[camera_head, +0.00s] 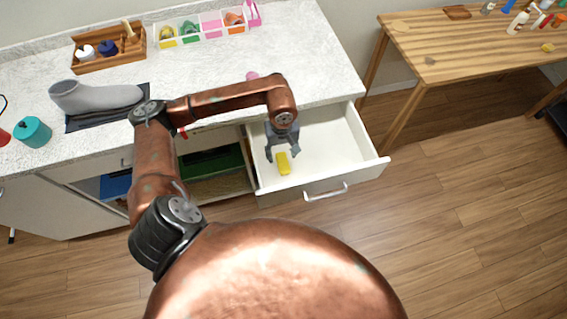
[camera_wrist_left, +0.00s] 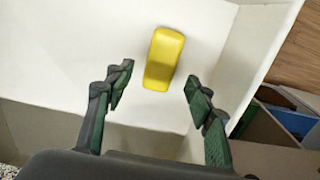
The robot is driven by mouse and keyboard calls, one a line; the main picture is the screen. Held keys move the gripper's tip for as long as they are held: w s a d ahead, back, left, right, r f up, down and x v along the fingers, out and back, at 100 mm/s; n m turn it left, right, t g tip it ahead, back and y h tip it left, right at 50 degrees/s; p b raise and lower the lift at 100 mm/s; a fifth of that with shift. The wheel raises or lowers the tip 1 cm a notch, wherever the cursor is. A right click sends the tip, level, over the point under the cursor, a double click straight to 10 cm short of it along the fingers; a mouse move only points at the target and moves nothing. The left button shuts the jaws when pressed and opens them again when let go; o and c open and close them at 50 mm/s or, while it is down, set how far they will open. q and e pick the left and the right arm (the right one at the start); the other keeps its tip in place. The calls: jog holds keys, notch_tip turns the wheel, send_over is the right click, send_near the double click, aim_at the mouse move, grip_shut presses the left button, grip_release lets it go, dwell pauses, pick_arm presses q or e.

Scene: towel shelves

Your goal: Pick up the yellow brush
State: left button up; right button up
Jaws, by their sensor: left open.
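The yellow brush (camera_head: 284,163) lies on the floor of an open white drawer (camera_head: 335,143), near the drawer's front left corner. In the left wrist view the brush (camera_wrist_left: 164,58) is a rounded yellow block, seen ahead of the fingertips and roughly between their lines. My left gripper (camera_head: 283,152) reaches down into the drawer just above and beside the brush. In the wrist view the left gripper's fingers (camera_wrist_left: 157,88) are spread wide with nothing between them. They appear apart from the brush. My right gripper is in neither view.
The drawer's front panel (camera_head: 352,180) and side walls stand close around the left gripper. Above it is the counter (camera_head: 215,65) with a grey boot-like object (camera_head: 95,97), a wooden caddy (camera_head: 108,52) and clear bins. A wooden table (camera_head: 480,50) stands at right.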

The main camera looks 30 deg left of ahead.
aim_at(283, 160)
pick_arm(q)
notch_tip(283, 160, down, 4)
jog(key=shift+s+d+f, duration=0.1)
jog(key=shift+d+f, duration=0.05)
jog(key=shift+c, duration=0.2)
jog(key=c, duration=1.3)
